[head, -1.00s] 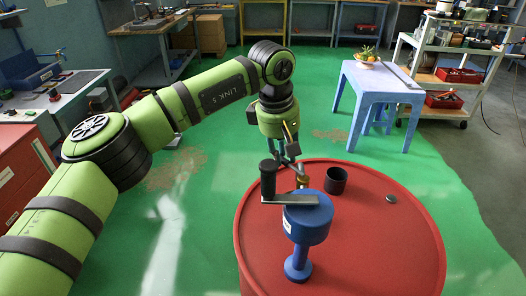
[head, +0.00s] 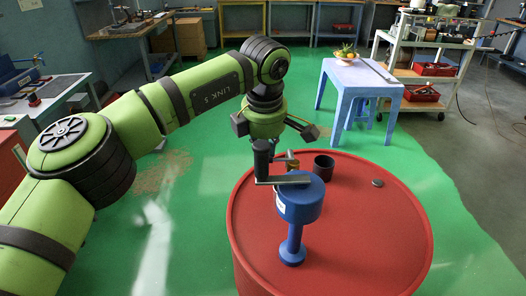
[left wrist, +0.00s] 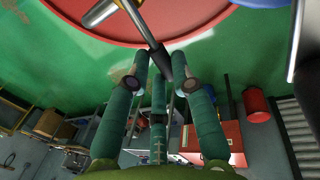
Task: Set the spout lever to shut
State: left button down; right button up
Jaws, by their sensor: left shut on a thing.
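The blue grinder-like device (head: 301,203) stands upright on the red drum, with a grey flat crank and a black upright handle (head: 262,160) on top. A brass spout (head: 292,163) shows behind its body, partly hidden by the crank. My right gripper is in neither view.
A dark cup (head: 323,166) stands just right of the spout on the red drum (head: 365,230). A small dark disc (head: 377,183) lies further right. The drum's right side is mostly clear. A blue table (head: 360,84) with a fruit bowl stands behind.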

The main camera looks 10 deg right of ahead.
pick_arm(q)
jog(key=shift+s+n, duration=0.2)
jog(key=shift+n, duration=0.2)
jog(key=c, duration=1.1)
grip_release()
jog(key=shift+o, duration=0.2)
jog(key=shift+r, duration=0.1)
notch_tip(320, 180, up, 12)
jog(key=s, duration=0.2)
jog(key=shift+s, duration=0.25)
jog(key=shift+a, duration=0.1)
